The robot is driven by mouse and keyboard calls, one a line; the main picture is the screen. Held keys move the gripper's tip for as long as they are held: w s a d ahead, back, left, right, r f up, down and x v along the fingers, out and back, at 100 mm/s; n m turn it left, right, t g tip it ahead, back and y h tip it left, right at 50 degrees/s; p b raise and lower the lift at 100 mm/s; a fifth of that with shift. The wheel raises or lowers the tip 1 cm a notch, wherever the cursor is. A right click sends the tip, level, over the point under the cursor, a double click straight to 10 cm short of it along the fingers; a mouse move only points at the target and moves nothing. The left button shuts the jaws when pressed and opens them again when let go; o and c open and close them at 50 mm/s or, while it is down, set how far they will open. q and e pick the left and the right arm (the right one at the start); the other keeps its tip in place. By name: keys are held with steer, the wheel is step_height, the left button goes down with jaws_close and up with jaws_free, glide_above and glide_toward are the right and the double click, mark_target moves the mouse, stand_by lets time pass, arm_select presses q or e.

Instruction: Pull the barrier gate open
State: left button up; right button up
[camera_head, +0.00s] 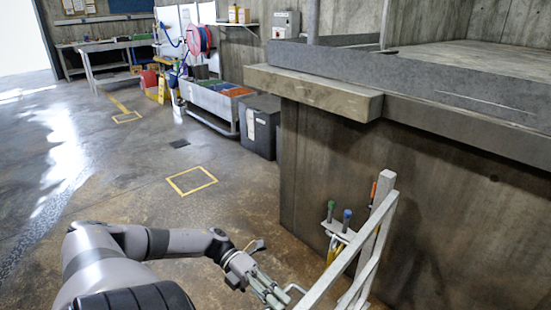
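The barrier gate (345,259) is a pale metal frame at the bottom right, in front of the concrete wall. It has an upright post and slanting bars, and its lower part runs out of view. A thin bent bar like a handle (295,288) shows at its left side. My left gripper (278,298) reaches in from the lower left, just left of the handle. Its fingers point toward the gate's lower left. I cannot tell whether they touch the handle or how far apart they are. My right gripper is not in view.
A concrete wall with a ledge (314,92) stands behind the gate. A rack with coloured tool handles (341,229) is on the wall beside it. A dark bin (260,126) and a tray cart (209,100) stand farther back. The floor (120,180) at left is clear.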

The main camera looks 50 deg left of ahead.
arm_select(q)
steer(key=shift+o, duration=0.3)
steer(key=shift+r, duration=0.15)
steer(key=v, duration=1.2)
steer(key=shift+s, duration=0.1)
